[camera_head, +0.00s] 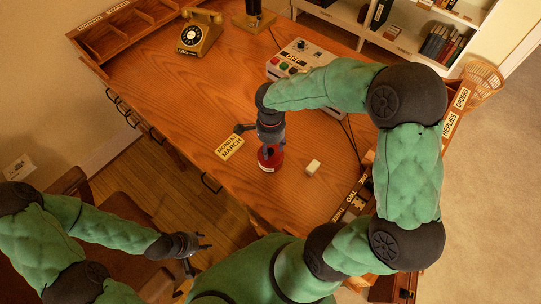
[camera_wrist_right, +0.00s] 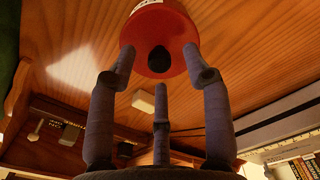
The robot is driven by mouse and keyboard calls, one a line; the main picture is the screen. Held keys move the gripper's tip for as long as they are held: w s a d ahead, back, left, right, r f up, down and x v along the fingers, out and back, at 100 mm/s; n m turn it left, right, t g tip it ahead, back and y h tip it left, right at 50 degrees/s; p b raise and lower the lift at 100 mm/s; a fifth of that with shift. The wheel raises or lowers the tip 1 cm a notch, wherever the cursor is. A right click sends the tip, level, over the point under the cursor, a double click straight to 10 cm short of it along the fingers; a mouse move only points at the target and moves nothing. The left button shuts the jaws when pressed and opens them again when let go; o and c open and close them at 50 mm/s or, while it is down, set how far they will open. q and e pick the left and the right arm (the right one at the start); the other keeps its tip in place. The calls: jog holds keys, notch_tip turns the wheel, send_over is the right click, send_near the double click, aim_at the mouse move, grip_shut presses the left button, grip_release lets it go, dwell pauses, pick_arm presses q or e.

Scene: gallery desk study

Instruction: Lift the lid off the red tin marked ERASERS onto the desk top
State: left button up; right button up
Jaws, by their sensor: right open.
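The red tin (camera_head: 268,161) stands on the desk top (camera_head: 205,105), with a pale label too small to read. In the right wrist view its round red lid (camera_wrist_right: 182,62) carries a dark knob (camera_wrist_right: 158,60). My right gripper (camera_head: 270,143) is over the tin and hides most of its top in the head view. In the right wrist view its fingers (camera_wrist_right: 158,72) are spread around the knob and lid; I cannot tell whether they touch. My left gripper (camera_head: 198,251) is empty and looks open, low beyond the desk's front edge, near the chair.
A small white block (camera_head: 313,167) lies right of the tin, and a yellow MONDAY MARCH card (camera_head: 230,148) left of it. A control box (camera_head: 300,57) with buttons and an old telephone (camera_head: 199,33) stand farther back.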

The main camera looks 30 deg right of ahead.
jog(key=shift+f, duration=0.65)
jog(key=shift+c, duration=0.3)
grip_shut()
jog(key=shift+r, duration=0.1)
